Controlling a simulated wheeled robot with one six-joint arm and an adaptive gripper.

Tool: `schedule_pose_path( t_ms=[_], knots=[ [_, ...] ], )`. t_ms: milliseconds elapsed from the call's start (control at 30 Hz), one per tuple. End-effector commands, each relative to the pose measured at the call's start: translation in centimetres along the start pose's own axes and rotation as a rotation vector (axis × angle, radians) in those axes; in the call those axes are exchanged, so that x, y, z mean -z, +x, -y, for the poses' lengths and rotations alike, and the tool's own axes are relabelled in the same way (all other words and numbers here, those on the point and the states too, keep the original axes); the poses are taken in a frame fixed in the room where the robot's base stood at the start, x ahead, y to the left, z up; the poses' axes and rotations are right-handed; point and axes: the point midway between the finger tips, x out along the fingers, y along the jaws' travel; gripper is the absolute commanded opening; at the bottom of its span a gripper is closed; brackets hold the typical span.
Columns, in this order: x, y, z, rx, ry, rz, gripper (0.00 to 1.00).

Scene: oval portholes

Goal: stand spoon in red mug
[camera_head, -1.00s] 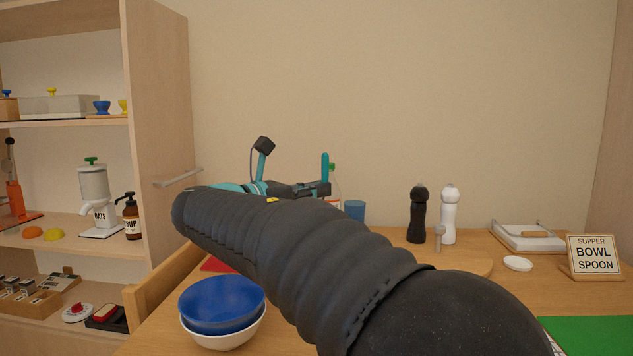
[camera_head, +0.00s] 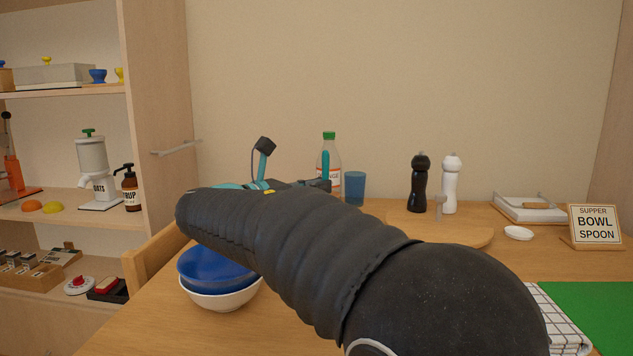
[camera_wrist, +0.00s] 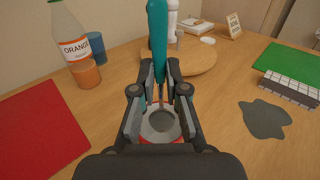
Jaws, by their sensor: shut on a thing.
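My gripper (camera_wrist: 160,92) is shut on a spoon with a teal handle (camera_wrist: 157,40). The spoon is held about upright, handle up, and its handle also shows in the head view (camera_head: 325,165). The red mug (camera_wrist: 143,131) is directly below the gripper in the wrist view, with its grey inside showing between the fingers. The spoon's lower end is over the mug's opening, partly hidden by the fingers; I cannot tell how deep it reaches. In the head view my arm hides the mug.
An orange juice bottle (camera_wrist: 70,45) and a blue cup (camera_wrist: 95,48) stand behind left, near a red mat (camera_wrist: 40,130). A round board (camera_wrist: 195,62) lies behind. A grey puddle (camera_wrist: 265,119) and checked cloth (camera_wrist: 290,89) lie right. Stacked bowls (camera_head: 217,298) stand front left.

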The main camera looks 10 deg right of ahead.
Motion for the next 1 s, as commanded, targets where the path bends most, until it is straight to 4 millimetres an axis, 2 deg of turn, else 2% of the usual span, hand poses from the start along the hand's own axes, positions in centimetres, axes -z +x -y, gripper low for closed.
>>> schedule_pose_path(
  t_ms=[400, 900, 933, 1000],
  knots=[
    [2.6, 0.0, -0.1, 0.000, -0.001, 0.000, 0.00],
    [3.0, 0.0, -0.1, 0.000, 0.001, 0.000, 0.00],
    [3.0, 0.0, -0.1, 0.000, 0.000, 0.000, 0.20],
    [3.0, 0.0, -0.1, 0.000, 0.000, 0.000, 0.38]
  ],
)
